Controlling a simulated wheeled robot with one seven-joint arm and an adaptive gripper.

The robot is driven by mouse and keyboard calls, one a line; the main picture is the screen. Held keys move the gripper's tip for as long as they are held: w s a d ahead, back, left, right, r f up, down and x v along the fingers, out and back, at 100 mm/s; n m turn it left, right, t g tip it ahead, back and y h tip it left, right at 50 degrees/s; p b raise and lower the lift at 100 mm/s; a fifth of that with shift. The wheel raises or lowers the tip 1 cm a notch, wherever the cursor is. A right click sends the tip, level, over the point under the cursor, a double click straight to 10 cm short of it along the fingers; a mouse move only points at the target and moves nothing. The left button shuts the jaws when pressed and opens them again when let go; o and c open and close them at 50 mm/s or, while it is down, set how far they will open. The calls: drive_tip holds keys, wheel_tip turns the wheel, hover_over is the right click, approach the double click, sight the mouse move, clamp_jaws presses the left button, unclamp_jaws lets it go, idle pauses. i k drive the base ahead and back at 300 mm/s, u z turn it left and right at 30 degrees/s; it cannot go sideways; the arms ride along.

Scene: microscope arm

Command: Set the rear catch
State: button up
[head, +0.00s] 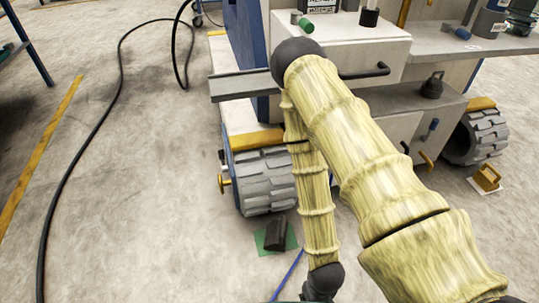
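The frame does not mark which fitting is the rear catch. A wheeled machine has a white cabinet (345,55) with a black bar handle (366,72). My gripper's fingers cannot be seen.
The chunky grey left wheel (266,180) has a black block (276,233) on a green patch in front. A yellow block (487,178) lies near the right wheel (477,137). A black cable (92,130) crosses the floor at left. Open floor (150,220) lies left.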

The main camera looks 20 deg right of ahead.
sight(221, 155)
drive_tip(key=u, duration=1.9)
drive_tip(key=i, duration=3.05)
drive_tip(key=z, duration=2.8)
